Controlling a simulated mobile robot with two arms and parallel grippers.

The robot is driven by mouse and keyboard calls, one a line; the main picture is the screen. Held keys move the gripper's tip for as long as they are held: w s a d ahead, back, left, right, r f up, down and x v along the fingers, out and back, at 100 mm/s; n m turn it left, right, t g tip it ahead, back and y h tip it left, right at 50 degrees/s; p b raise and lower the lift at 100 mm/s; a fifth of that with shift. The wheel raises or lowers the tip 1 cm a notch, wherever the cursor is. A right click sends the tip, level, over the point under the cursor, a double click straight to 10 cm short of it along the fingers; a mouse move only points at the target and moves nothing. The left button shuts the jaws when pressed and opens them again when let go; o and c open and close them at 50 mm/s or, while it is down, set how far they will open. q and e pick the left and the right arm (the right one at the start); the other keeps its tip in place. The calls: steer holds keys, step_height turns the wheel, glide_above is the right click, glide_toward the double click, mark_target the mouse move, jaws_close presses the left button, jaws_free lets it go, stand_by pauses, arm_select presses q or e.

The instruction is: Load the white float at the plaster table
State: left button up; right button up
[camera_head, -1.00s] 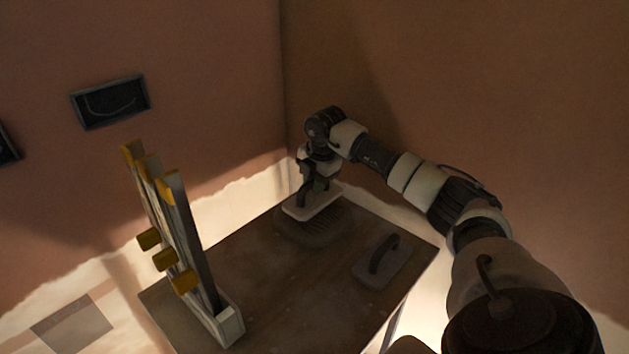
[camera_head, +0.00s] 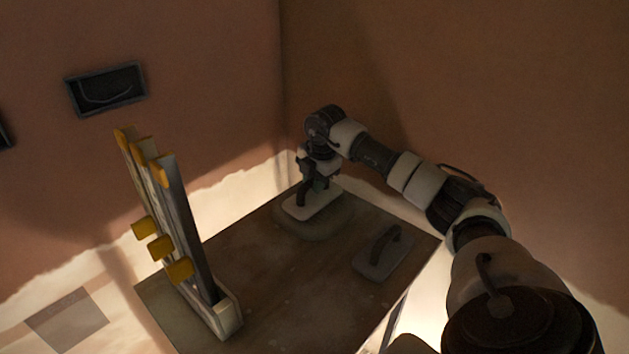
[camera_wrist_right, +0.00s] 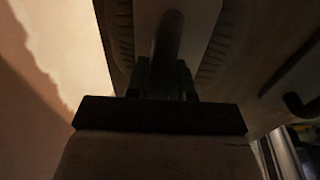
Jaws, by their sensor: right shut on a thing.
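The white float (camera_head: 297,208) is a pale flat plate with a dark handle, at the back of the plaster table (camera_head: 270,275). My right gripper (camera_head: 304,190) is shut on its handle from above. The float rests on or just over a low round mound of plaster (camera_head: 318,233); I cannot tell whether they touch. In the right wrist view the dark handle (camera_wrist_right: 168,40) runs up from between the fingers, with the pale plate (camera_wrist_right: 205,18) behind it and ridged plaster around. My left gripper is out of view.
A second, grey float (camera_head: 377,262) with a dark handle lies at the table's right. A rack of upright boards with yellow ends (camera_head: 180,235) stands at the left edge. Walls close off the back corner. The table's front middle is clear.

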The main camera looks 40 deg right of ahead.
steer(key=shift+f, duration=0.5)
stand_by(0.3)
steer(key=shift+f, duration=0.1)
stand_by(1.4)
step_height(320, 180, up, 7)
steer(key=p, duration=0.6)
stand_by(0.5)
stand_by(0.5)
